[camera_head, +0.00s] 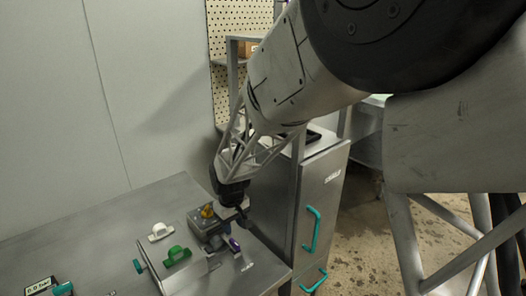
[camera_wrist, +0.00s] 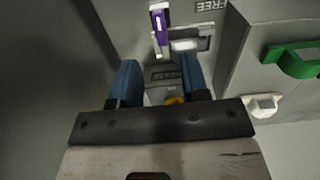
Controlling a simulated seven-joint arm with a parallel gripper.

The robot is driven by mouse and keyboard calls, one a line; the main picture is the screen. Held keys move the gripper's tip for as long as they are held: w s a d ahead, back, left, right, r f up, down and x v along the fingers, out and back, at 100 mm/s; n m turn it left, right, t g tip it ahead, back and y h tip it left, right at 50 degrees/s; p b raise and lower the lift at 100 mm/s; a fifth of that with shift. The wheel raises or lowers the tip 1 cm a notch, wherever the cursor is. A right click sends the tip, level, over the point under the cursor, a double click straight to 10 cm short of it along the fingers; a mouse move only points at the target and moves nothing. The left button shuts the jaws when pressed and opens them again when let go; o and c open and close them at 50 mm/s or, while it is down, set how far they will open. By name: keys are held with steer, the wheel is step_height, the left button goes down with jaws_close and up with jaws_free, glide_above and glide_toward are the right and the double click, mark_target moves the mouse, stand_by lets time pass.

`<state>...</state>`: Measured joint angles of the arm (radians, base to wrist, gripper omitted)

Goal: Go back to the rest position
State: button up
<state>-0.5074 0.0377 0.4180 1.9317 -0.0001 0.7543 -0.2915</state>
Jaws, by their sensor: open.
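My gripper (camera_head: 240,207) hangs low over the right end of the metal bench, close to a small grey block with a yellow knob (camera_head: 207,211). In the wrist view my gripper (camera_wrist: 160,75) has its two blue fingers apart, with nothing held between them. A purple piece (camera_wrist: 158,28) lies beyond the fingertips, apart from them. The purple piece also shows in the head view (camera_head: 234,244), just below my gripper. A yellow part (camera_wrist: 174,100) shows low between the fingers, partly hidden by my gripper.
A grey box with a green handle (camera_head: 177,256) and a white handle (camera_head: 160,232) stand left of my gripper. A metal cabinet with teal handles (camera_head: 312,230) stands to the right. A pegboard (camera_head: 235,17) is behind. The bench's left part (camera_head: 90,225) is largely clear.

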steer(key=s+d+r+m, duration=0.2)
steer(key=s+d+r, duration=0.2)
steer(key=d+r, duration=0.5)
steer(key=s+d+r+m+t, duration=0.1)
steer(key=s+d+r+m, duration=0.2)
steer(key=s+d, duration=0.9)
steer(key=s+d+r+m+t, duration=0.1)
steer(key=s+d+r+m, duration=0.3)
steer(key=s+d+r, duration=0.3)
steer(key=s+d, duration=0.5)
steer(key=s, duration=0.1)
steer(key=shift+r+t, duration=0.2)
steer(key=shift+t, duration=0.1)
